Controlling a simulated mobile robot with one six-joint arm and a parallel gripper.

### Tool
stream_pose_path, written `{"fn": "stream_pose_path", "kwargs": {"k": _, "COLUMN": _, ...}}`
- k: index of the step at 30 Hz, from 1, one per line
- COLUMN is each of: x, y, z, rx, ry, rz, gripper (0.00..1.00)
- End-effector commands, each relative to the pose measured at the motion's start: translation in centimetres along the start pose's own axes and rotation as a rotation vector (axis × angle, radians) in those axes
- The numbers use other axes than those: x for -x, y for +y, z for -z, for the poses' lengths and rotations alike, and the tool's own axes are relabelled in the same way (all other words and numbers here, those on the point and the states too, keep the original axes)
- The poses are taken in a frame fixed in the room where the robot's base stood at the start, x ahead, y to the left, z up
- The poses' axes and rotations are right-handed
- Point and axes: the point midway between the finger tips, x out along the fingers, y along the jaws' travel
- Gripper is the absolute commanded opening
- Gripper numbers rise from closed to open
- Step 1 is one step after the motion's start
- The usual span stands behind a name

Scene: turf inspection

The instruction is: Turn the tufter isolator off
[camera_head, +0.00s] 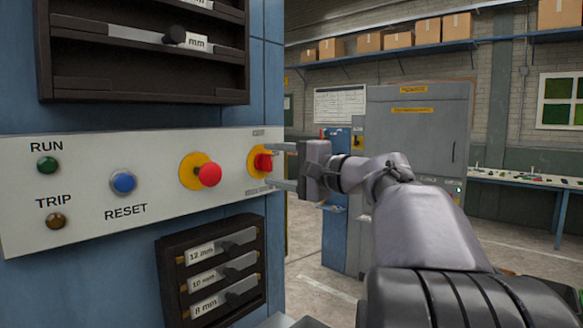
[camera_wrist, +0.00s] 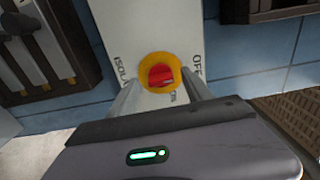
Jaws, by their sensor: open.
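The isolator (camera_head: 264,162) is a red rotary handle on a yellow round plate at the right end of the pale control panel (camera_head: 100,165). In the wrist view the red handle (camera_wrist: 161,76) sits on its yellow disc, with "ISOLA…" lettering on one side and "OFF" on the other. My gripper (camera_head: 279,166) is open, its two fingers pointing at the panel above and below the handle. In the wrist view the fingers (camera_wrist: 160,92) flank the yellow disc. Whether they touch the handle, I cannot tell.
Left of the isolator are a red mushroom button (camera_head: 209,174), a blue reset button (camera_head: 123,182), and run and trip lamps. Dark gauge racks sit above and below (camera_head: 212,275) the panel. A grey cabinet (camera_head: 415,150) and a bench (camera_head: 525,181) stand behind my arm.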

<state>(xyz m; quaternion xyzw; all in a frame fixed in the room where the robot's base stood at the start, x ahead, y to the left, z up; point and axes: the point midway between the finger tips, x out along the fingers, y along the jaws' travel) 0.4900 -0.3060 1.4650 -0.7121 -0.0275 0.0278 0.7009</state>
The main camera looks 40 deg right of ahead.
Motion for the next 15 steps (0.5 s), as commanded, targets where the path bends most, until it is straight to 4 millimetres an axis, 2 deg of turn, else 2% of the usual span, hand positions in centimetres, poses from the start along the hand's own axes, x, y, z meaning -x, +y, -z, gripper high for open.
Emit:
{"fn": "stream_pose_path", "kwargs": {"k": 5, "x": 4.4, "y": -0.1, "z": 0.2, "rx": -0.001, "ry": 0.007, "rz": 0.000, "gripper": 0.58}}
{"fn": "stream_pose_path", "kwargs": {"k": 12, "x": 12.3, "y": -0.1, "z": 0.1, "rx": -0.001, "ry": 0.007, "rz": -0.001, "gripper": 0.58}}
{"fn": "stream_pose_path", "kwargs": {"k": 15, "x": 14.7, "y": -0.1, "z": 0.1, "rx": -0.001, "ry": 0.005, "rz": 0.001, "gripper": 0.58}}
